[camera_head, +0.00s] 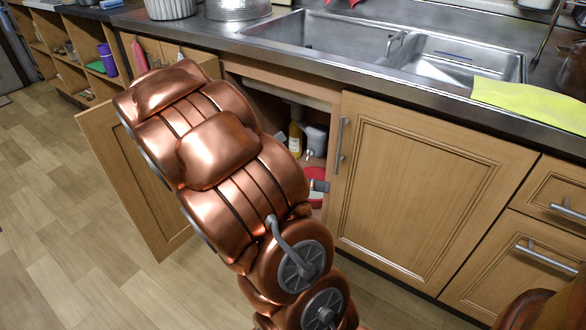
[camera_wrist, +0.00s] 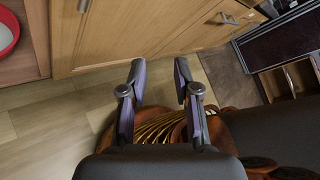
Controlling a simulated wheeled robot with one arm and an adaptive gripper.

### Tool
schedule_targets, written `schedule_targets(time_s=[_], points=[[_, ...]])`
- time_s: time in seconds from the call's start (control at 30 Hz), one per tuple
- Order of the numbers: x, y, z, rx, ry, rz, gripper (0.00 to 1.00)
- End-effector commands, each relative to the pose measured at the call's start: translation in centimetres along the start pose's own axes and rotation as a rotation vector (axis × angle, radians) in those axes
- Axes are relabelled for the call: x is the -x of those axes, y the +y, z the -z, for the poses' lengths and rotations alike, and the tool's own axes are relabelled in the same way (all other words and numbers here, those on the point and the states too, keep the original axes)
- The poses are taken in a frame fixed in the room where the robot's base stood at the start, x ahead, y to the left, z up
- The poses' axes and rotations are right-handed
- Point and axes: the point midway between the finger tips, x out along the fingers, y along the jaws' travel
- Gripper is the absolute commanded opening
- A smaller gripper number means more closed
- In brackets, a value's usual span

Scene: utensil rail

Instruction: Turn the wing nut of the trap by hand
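The cabinet under the sink (camera_head: 262,95) stands open, with its left door (camera_head: 135,165) swung out. Inside, partly hidden by my copper arm, are a yellow bottle (camera_head: 295,138) and a pale grey-white rounded thing (camera_head: 317,138). A small whitish fitting (camera_head: 308,154) shows below them; I cannot tell whether it is part of the trap. I cannot make out the wing nut in either view. My gripper (camera_wrist: 160,70) is open and empty in the wrist view, its two dark fingers apart. It points along the closed cabinet front and the floor.
A red basin (camera_wrist: 6,30) lies at the cabinet opening, at the wrist view's upper left. The closed right door (camera_head: 430,190) with its upright handle (camera_head: 340,145) borders the opening. The steel sink (camera_head: 345,38) is above. Floor (camera_head: 60,190) is clear at left.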

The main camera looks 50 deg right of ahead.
Motion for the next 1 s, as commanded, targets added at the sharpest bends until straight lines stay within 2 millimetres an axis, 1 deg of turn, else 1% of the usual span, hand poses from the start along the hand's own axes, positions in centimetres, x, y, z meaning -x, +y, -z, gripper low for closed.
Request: schedule_targets(time_s=[0.03,0.1,0.17,0.3,0.4,0.53,0.63,0.77,0.8,0.87,0.9,1.0], points=[[-0.5,0.8,-1.2,0.086,-0.045,0.019,0.31],[-1.0,2.1,-2.8,0.214,-0.107,0.044,0.31],[-1.5,3.3,-4.1,0.324,-0.156,0.067,0.31],[-2.5,6.3,-6.6,0.59,-0.267,0.133,0.31],[-3.0,8.7,-8.0,0.78,-0.34,0.185,0.31],[-3.7,12.3,-9.4,1.03,-0.429,0.257,0.31],[-4.2,15.2,-9.9,1.224,-0.497,0.32,0.31],[-4.8,19.2,-9.8,1.474,-0.579,0.404,0.31],[-5.0,20.5,-9.6,1.55,-0.605,0.43,0.31],[-5.2,22.5,-9.3,1.661,-0.646,0.471,0.31],[-5.3,23.8,-8.9,1.732,-0.673,0.499,0.31],[-5.7,26.7,-7.8,1.896,-0.731,0.564,0.31]])
